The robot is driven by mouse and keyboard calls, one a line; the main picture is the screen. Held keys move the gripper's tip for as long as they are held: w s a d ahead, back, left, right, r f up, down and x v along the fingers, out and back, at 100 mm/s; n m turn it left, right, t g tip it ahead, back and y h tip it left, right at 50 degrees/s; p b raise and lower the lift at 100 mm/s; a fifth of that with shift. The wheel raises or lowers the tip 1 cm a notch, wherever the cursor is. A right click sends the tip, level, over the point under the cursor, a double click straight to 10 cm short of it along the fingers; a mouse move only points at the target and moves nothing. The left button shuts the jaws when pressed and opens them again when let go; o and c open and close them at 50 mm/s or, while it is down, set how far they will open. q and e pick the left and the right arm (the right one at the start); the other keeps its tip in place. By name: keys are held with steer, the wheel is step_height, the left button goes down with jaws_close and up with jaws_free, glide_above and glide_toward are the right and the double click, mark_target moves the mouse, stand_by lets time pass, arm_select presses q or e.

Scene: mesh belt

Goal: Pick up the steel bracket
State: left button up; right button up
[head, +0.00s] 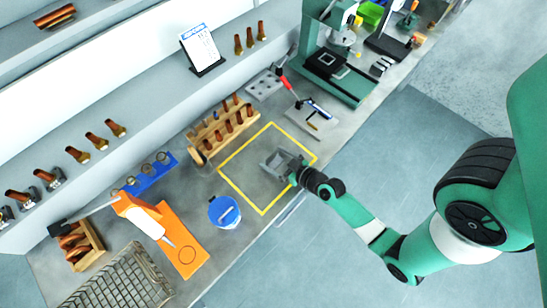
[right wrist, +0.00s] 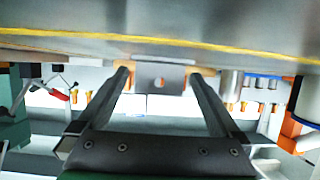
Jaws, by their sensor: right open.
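The steel bracket (right wrist: 160,84) shows in the right wrist view as a grey plate with a round hole, standing between my two right fingertips. The right gripper (right wrist: 160,76) is open, with a finger on each side of the bracket and gaps visible beside it. In the head view the right gripper (head: 279,162) is over the yellow-outlined square (head: 239,185) on the bench. There the grey gripper and the bracket overlap, and I cannot tell them apart clearly. The left gripper is not in view.
A wooden rack (head: 207,143) with brown pieces stands behind the square. A blue round container (head: 224,211) and an orange board (head: 184,255) are to the left. A green press (head: 340,75) stands at the upper right. The square's lower left part is clear.

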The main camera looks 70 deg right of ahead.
steer(key=c, duration=1.4)
steer(key=shift+r, duration=0.1)
